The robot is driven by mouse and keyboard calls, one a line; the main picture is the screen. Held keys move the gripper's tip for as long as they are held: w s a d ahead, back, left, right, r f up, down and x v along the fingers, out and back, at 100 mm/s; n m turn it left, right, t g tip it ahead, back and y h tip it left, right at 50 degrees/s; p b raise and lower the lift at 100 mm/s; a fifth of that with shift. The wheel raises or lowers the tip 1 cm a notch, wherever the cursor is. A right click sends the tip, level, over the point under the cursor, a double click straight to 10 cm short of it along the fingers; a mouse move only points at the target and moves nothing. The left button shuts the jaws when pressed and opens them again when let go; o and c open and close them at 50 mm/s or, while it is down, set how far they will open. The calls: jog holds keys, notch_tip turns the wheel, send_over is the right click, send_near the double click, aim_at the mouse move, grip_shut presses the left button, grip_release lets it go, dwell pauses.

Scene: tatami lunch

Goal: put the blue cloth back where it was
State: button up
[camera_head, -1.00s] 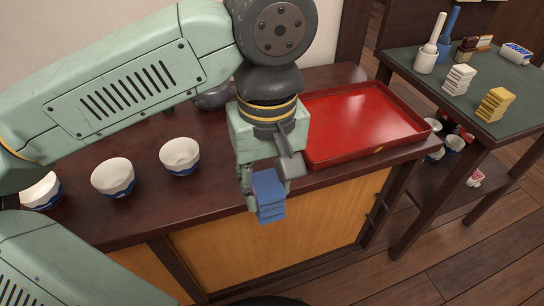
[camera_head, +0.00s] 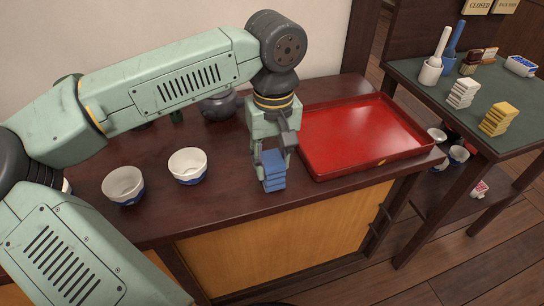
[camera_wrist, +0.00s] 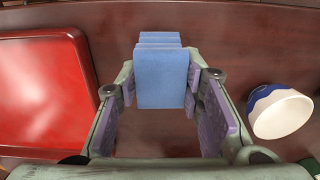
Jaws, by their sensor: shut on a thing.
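The blue cloth (camera_head: 273,171) is a folded, layered block held at the tips of my gripper (camera_head: 272,168). In the wrist view the cloth (camera_wrist: 161,78) sits between the two fingers of my gripper (camera_wrist: 161,85), with dark wood behind it. In the head view the cloth is over the front part of the dark wooden counter (camera_head: 230,205), left of the red tray. I cannot tell whether its lower side touches the counter.
The red tray (camera_head: 365,171) lies just right of my gripper. Two white-and-blue bowls (camera_head: 188,166) (camera_head: 124,185) stand to the left, and a dark teapot (camera_head: 219,105) behind. A green-topped side table (camera_head: 440,97) at right holds folded white cloths (camera_head: 463,93) and yellow cloths (camera_head: 498,119).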

aim_at(273, 158)
jog(key=shift+f, duration=0.15)
jog(key=o, duration=1)
notch_tip(273, 158, up, 12)
jog(key=shift+r, duration=0.2)
